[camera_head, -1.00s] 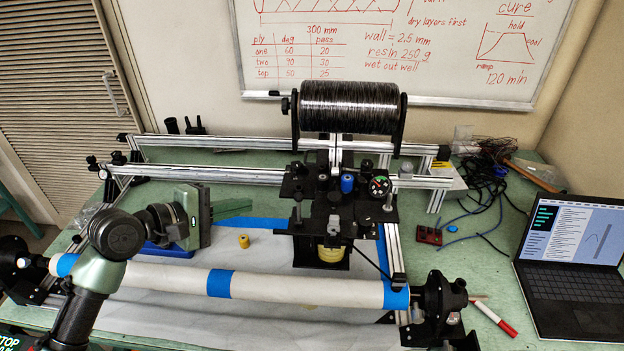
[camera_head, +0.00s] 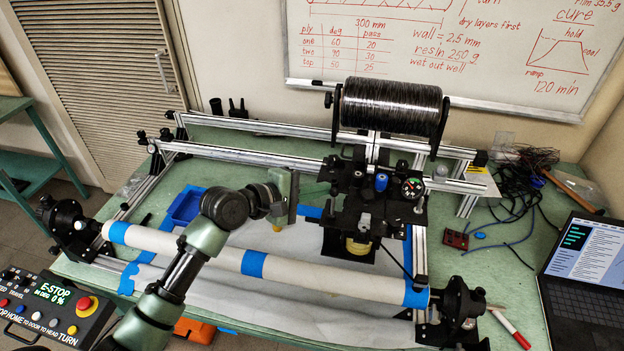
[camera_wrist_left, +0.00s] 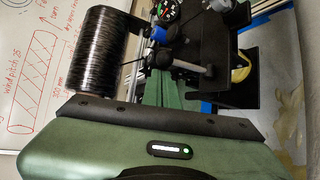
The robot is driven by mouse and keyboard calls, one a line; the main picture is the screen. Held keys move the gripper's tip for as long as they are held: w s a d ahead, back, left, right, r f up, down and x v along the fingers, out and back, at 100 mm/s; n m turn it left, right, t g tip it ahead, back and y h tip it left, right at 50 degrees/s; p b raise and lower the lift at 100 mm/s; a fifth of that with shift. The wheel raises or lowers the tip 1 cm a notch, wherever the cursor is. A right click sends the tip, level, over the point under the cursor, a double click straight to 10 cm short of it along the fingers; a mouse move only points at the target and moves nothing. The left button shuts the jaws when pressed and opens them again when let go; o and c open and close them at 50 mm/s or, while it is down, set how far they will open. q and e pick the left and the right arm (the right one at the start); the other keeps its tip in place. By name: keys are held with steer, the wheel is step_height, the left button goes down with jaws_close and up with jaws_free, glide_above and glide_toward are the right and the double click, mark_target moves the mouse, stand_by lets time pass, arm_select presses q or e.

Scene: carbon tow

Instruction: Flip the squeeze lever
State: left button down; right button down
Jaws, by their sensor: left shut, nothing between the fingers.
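The black winding carriage (camera_head: 345,205) sits on the rails behind the white tube. It carries several small posts, a blue knob (camera_head: 381,182) and a round dial (camera_head: 412,187). I cannot tell for sure which part is the squeeze lever; a dark rounded knob (camera_wrist_left: 159,57) on the carriage shows just past my fingertips in the left wrist view. My left gripper (camera_head: 326,188) is shut and empty, its green fingers pointing right at the carriage's left side. The fingers show in the left wrist view too (camera_wrist_left: 160,88). Contact cannot be told. My right gripper is out of view.
A black tow spool (camera_head: 390,105) stands above the carriage. The white tube (camera_head: 310,272) with blue tape runs across the front. A blue tray (camera_head: 186,205) lies behind my left arm. A control box (camera_head: 45,310) is at lower left, a laptop (camera_head: 585,275) at right.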

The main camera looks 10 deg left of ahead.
arm_select(q)
steer(key=shift+w+d+f, duration=0.1)
steer(key=shift+d, duration=0.1)
stand_by(0.3)
